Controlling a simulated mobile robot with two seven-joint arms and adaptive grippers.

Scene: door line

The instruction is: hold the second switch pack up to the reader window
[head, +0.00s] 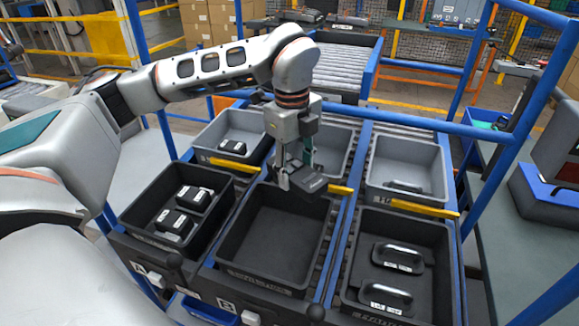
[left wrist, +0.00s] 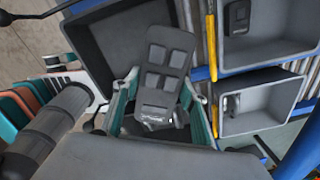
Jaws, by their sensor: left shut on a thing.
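My left gripper (head: 297,172) hangs over the middle of the bin rack, shut on a dark switch pack (head: 311,182). The pack is held above the far edge of the empty black middle bin (head: 272,232). In the left wrist view the pack (left wrist: 167,60) shows a dark face with several square recesses and a small pale label near the fingers. The left gripper's teal-sided fingers (left wrist: 163,108) stand on either side of it. I cannot make out a reader window for certain. My right gripper is not in view.
The black left bin (head: 135,213) holds dark packs; the black right bin (head: 449,270) holds handles. Grey bins stand behind, the right one (head: 437,160) with a handle. Blue rails (head: 490,185) and yellow strips border the lanes. A blue-and-grey case (head: 545,195) sits at right.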

